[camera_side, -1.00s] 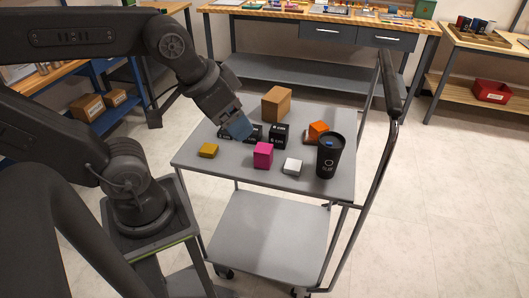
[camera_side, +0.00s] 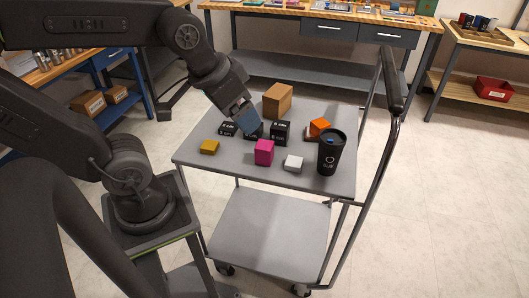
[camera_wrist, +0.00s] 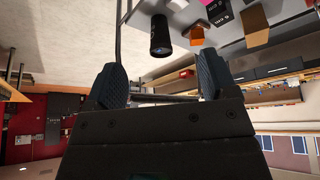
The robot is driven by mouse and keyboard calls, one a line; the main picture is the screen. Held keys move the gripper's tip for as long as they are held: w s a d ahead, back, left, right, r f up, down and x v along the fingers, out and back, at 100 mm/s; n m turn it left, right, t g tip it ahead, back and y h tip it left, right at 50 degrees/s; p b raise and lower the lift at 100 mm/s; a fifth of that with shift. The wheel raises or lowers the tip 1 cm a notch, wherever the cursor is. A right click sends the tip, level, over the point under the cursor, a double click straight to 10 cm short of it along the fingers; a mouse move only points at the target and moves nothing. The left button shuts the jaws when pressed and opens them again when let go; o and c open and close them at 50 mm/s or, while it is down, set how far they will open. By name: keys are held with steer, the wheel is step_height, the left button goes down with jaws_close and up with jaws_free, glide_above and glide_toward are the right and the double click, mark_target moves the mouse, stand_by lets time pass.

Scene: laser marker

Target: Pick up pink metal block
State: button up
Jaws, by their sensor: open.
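The pink metal block (camera_side: 264,152) stands on the grey cart top (camera_side: 203,165), near its front edge, in the side view. My gripper (camera_side: 246,124) is above the cart, just behind and a little left of the pink block, with nothing seen between its fingers. In the wrist view my gripper (camera_wrist: 162,85) shows its two blue fingers spread wide apart.
Close to my gripper are small black boxes (camera_side: 280,132). A yellow block (camera_side: 209,147), white block (camera_side: 293,163), orange block (camera_side: 319,127), cardboard box (camera_side: 277,100) and black cup (camera_side: 331,152) share the cart. The cart's handle (camera_side: 391,80) rises at right.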

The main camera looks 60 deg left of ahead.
steer(key=w+a+f+n+g, duration=0.3)
steer(key=w+a+n, duration=0.1)
steer(key=w, duration=0.2)
steer(key=n+g, duration=0.2)
steer(key=n, duration=0.2)
glide_above(265, 144)
step_height(265, 144, down, 7)
step_height(265, 144, down, 13)
steer(key=shift+s, duration=0.1)
steer(key=c, duration=1.2)
steer(key=shift+r, duration=0.15)
